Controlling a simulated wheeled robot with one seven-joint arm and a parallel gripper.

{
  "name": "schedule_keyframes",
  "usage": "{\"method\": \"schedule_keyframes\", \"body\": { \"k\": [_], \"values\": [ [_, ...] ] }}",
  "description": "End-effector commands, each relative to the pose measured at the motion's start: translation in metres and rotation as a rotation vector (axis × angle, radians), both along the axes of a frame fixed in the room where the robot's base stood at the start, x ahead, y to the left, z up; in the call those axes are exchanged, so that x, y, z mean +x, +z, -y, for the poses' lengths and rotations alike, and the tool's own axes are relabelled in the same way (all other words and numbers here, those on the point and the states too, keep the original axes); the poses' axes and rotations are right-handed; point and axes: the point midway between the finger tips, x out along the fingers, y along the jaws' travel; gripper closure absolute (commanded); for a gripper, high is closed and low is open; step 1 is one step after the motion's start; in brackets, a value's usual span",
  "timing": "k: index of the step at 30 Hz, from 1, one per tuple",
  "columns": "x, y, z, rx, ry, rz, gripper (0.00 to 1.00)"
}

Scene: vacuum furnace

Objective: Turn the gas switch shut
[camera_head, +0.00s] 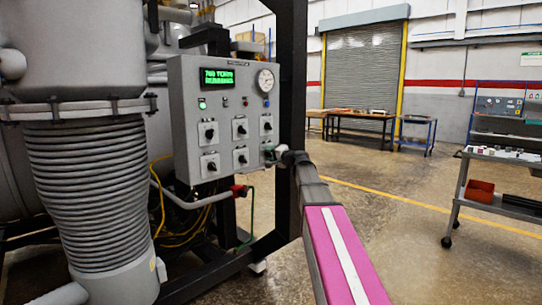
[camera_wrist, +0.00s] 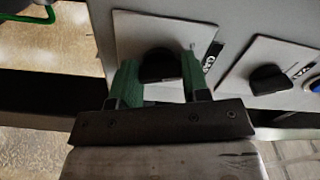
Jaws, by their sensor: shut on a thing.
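The gas switch is a black rotary knob (camera_wrist: 158,66) on a pale square plate with a partly readable label, in the wrist view. My gripper (camera_wrist: 160,77) has green fingers, one on each side of this knob, and is shut on it. In the head view my gripper (camera_head: 269,154) reaches the lower right edge of the grey control panel (camera_head: 185,120). There the gripper hides the knob. The knob's exact angle is hard to tell between the fingers.
A second black knob (camera_wrist: 268,79) sits beside the gripped one. The panel carries several other knobs, a lit green display (camera_head: 217,77) and a round gauge (camera_head: 265,80). A black frame post (camera_head: 291,80) stands close behind my arm. Open floor lies to the right.

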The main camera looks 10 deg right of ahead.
Motion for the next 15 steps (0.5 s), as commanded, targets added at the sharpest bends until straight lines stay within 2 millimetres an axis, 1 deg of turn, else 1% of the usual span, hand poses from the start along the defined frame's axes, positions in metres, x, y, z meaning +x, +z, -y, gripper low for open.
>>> {"method": "schedule_keyframes", "body": {
  "k": [6, 15],
  "values": [
    [-0.0007, -0.0009, 0.0001, -0.098, 0.001, 0.070, 0.81],
    [-0.0008, -0.0010, 0.0001, -0.158, 0.000, 0.112, 0.81]
  ]
}}
